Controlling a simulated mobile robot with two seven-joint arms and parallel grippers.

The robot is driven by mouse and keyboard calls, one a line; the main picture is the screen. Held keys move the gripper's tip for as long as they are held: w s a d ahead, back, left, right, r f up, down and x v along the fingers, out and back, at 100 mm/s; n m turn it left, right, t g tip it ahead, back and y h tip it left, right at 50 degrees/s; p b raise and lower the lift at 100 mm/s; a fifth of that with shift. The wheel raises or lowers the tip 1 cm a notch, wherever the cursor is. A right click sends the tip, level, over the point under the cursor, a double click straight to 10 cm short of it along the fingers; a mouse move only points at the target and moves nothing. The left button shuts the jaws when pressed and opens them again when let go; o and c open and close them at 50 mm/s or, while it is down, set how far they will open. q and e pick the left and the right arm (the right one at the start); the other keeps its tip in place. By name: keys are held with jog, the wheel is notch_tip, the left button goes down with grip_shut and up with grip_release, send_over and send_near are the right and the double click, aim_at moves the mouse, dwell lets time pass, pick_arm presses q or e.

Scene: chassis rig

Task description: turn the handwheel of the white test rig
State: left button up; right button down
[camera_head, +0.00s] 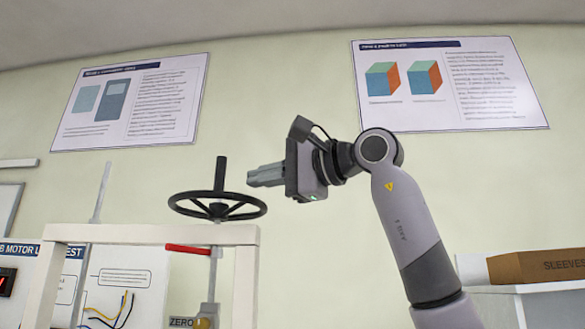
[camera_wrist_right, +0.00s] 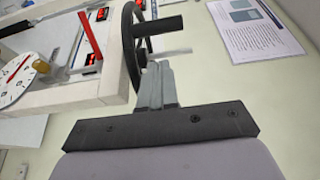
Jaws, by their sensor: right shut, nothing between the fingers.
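The black handwheel (camera_head: 217,206) lies flat on top of the white test rig (camera_head: 150,234), with an upright black handle standing up from it. It also shows in the right wrist view (camera_wrist_right: 130,45), where its handle points right. My right gripper (camera_head: 250,177) is shut and empty. In the head view its fingers point left, just right of the handle and a little above the wheel's rim. In the wrist view the shut fingers (camera_wrist_right: 152,68) reach close to the wheel; I cannot tell whether they touch it. My left gripper is not in view.
A red lever (camera_head: 187,249) sits below the wheel on the rig. A dial gauge (camera_wrist_right: 14,78) and a white frame show in the wrist view. A brown box (camera_head: 540,266) stands at the right. Two posters hang on the wall behind.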

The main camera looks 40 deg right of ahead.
aim_at(220, 192)
jog(key=shift+w+a, duration=0.3)
jog(key=shift+a, duration=0.45)
jog(key=shift+w+a, duration=0.25)
jog(key=shift+a, duration=0.5)
jog(key=shift+w+a+m+h+p, duration=0.25)
jog(key=shift+a+m+h+p, duration=0.2)
jog(key=shift+a+h, duration=0.2)
jog(key=shift+d, duration=0.1)
